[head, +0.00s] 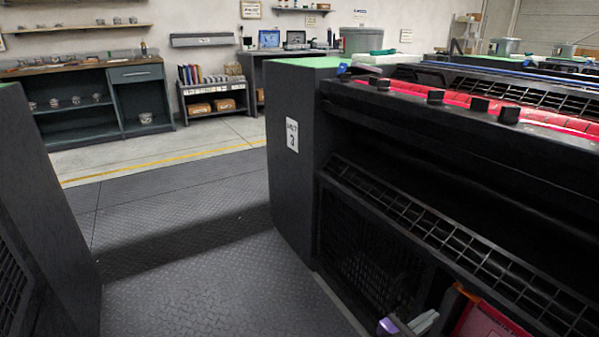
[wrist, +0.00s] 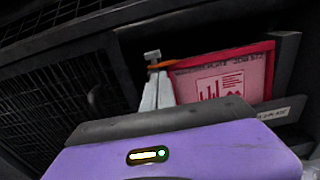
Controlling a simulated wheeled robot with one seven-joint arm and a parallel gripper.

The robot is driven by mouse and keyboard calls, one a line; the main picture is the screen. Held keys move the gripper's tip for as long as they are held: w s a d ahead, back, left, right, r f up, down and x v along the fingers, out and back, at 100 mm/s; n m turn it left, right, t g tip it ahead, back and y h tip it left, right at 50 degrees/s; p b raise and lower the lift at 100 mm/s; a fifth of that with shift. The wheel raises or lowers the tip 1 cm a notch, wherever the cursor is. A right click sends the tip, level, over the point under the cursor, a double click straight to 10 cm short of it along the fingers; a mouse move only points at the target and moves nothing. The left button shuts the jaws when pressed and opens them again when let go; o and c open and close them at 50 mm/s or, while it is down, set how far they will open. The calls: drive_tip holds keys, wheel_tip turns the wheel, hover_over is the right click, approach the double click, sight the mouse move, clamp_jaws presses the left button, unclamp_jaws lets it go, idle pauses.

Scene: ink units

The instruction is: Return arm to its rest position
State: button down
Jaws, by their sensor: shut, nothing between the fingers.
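My gripper (head: 430,318) is low at the bottom edge of the head view, in front of the lower side of the black ink unit (head: 294,190). Only its purple body and pale grey fingers show there. In the wrist view my gripper (wrist: 152,58) has its two grey fingers together, with nothing between them. They point toward the unit's dark lower side, beside a red-framed pink placard (wrist: 225,82) in a dark holder. The placard's red edge also shows in the head view (head: 490,320). I cannot tell the gap between fingertips and placard.
Another dark unit (head: 45,230) stands at the left, with a clear tread-plate aisle (head: 185,280) between. A slatted ledge (head: 440,235) runs along the right unit, above my gripper. Black knobs (head: 436,97) line its upper edge. Shelves and a workbench (head: 140,75) are far back.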

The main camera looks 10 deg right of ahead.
drive_tip(key=w+a+f+m+t+y, duration=0.3)
drive_tip(key=a+f+m+t+y, duration=0.25)
drive_tip(key=a+y, duration=0.4)
drive_tip(key=s+a+r+m+t+y, duration=0.1)
drive_tip(key=s+a+m+y, duration=0.25)
drive_tip(key=s+a, duration=0.35)
drive_tip(key=s+a+r+m+t+y, duration=0.25)
drive_tip(key=s+a+m, duration=0.25)
drive_tip(key=s, duration=0.4)
drive_tip(key=s+r+m+y, duration=0.1)
drive_tip(key=s+r+m, duration=0.3)
drive_tip(key=s, duration=0.5)
drive_tip(key=s+r+m+p, duration=0.1)
drive_tip(key=s+r, duration=0.6)
drive_tip(key=s, duration=0.2)
drive_tip(key=s+r+m+y, duration=0.1)
drive_tip(key=s+r+m, duration=0.3)
drive_tip(key=s, duration=0.5)
wheel_tip(320, 180, up, 29)
drive_tip(key=n+p, duration=0.1)
drive_tip(key=p, duration=2.7)
drive_tip(key=shift+w+d, duration=0.15)
drive_tip(key=shift+d, duration=0.1)
